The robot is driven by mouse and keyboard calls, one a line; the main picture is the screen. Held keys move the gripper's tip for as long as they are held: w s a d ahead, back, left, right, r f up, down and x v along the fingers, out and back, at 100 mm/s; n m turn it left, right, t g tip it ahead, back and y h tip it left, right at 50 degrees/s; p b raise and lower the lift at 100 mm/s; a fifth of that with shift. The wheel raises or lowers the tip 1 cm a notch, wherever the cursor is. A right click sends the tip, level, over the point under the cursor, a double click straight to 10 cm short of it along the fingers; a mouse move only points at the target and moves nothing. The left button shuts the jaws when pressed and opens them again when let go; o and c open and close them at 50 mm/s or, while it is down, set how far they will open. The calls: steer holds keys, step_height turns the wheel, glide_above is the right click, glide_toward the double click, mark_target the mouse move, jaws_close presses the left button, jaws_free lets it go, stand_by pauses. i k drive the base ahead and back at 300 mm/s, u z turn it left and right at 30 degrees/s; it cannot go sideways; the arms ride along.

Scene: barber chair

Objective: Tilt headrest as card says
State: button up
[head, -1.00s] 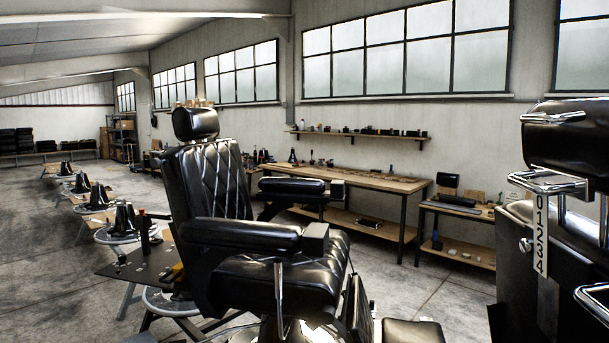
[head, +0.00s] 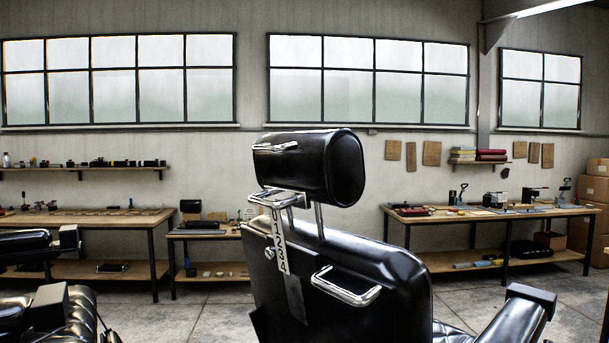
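A black headrest (head: 310,166) sits on two chrome posts above the black backrest (head: 375,270) of a barber chair seen from behind. A chrome handle (head: 275,147) is on the headrest's left end. A chrome bracket (head: 277,198) sits below it. A pale scale strip (head: 279,242) with the digits 0 1 2 3 4 hangs down the back of the chair. A second chrome handle (head: 345,286) is lower on the backrest. No card can be made out. My gripper is not in view.
Part of another black chair (head: 50,305) stands at the lower left. Workbenches (head: 100,217) line the back wall, with another bench (head: 490,213) at the right holding tools. Cardboard boxes (head: 594,190) are stacked at the far right. Bare concrete floor (head: 190,322) shows between the chairs.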

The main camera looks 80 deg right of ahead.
mark_target(329, 165)
steer(key=z, duration=2.55)
